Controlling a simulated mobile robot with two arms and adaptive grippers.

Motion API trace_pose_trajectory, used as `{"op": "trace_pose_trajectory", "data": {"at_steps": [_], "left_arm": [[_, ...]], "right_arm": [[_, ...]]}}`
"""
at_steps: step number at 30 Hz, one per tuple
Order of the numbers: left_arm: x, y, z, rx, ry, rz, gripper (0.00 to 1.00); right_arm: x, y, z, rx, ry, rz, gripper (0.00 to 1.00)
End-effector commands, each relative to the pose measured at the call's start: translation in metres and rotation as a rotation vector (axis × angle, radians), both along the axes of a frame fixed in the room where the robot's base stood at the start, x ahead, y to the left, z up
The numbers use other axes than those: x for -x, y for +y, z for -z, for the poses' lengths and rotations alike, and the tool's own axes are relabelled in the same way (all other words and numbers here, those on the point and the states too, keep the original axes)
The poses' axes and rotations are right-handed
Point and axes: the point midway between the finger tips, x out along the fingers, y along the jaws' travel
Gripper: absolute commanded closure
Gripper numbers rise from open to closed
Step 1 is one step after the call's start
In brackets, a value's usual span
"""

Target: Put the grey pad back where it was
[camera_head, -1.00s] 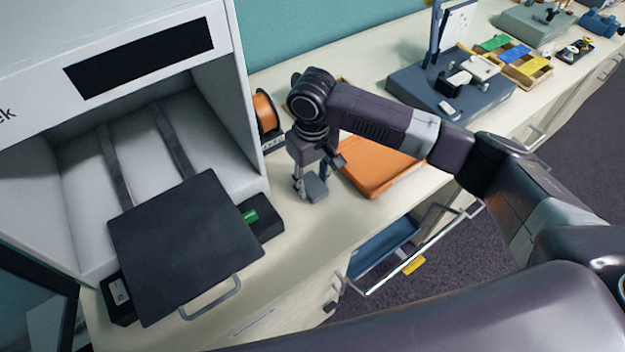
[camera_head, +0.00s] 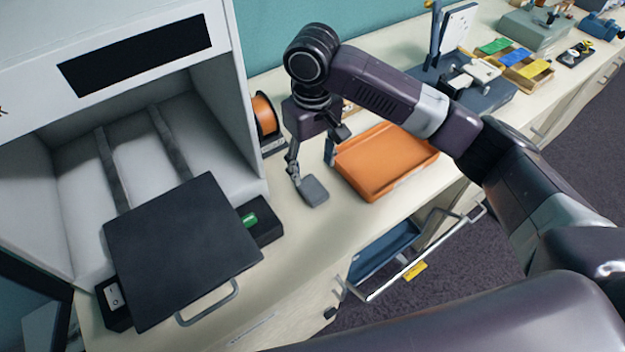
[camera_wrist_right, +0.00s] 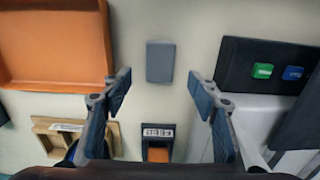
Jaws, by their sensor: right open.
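The grey pad (camera_head: 313,190) is a small flat block lying on the cream counter, between the printer-like machine and the orange tray. In the right wrist view the grey pad (camera_wrist_right: 160,62) lies just ahead of the fingertips, midway between them, with no finger touching it that I can see. My right gripper (camera_head: 313,170) is open above the pad, pointing down, with nothing in its fingers. It also shows open in the wrist view (camera_wrist_right: 160,80). My left gripper is not in view.
The orange tray (camera_head: 375,172) stands right of the pad. The white machine (camera_head: 40,45) with a black plate (camera_head: 180,250) and a dark button box (camera_head: 262,232) is on the left. An orange spool (camera_head: 264,115) stands behind. A drawer (camera_head: 385,250) is open below the counter.

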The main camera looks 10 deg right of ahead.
Motion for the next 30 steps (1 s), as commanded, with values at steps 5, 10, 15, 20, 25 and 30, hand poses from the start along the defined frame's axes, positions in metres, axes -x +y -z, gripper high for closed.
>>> {"op": "trace_pose_trajectory", "data": {"at_steps": [5,10,15,20,25,30], "left_arm": [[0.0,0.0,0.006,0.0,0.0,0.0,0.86],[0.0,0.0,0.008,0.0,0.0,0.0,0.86],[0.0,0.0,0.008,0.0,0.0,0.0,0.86],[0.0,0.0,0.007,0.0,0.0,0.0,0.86],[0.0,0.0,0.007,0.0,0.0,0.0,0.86],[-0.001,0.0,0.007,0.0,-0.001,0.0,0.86]], "right_arm": [[0.0,0.001,-0.029,-0.001,-0.002,0.0,0.46],[0.0,0.0,-0.042,0.0,0.001,0.0,0.46],[0.0,0.0,-0.044,0.0,0.001,0.0,0.46],[0.0,0.0,-0.044,0.0,0.001,0.0,0.46],[0.0,0.0,-0.044,0.0,0.001,0.0,0.46],[-0.002,-0.004,-0.041,0.0,0.002,0.012,0.46]]}}
